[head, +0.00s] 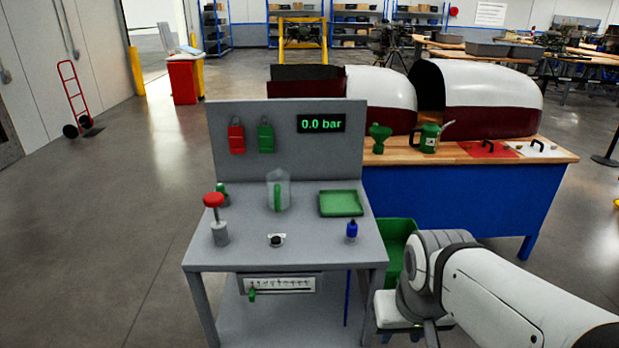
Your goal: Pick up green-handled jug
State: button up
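The green-handled jug (286,188) is a clear, see-through vessel standing upright on the grey stand's top (315,236), near the back panel. Its green handle (277,197) faces me. My arm comes in from the lower right. My gripper (431,333) is low at the bottom edge, right of the grey stand and well apart from the jug. Its fingers are mostly cut off or hidden, so I cannot tell how they stand.
Around the jug are a red-knobbed post (214,215), a green tray (340,204), a blue bottle (352,231) and a small black-topped fitting (276,240). The back panel (235,115) rises behind. A wood-topped bench (451,156) holds a green can (425,138).

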aim_at(277, 181)
jog(key=i, duration=1)
jog(key=z, duration=0.05)
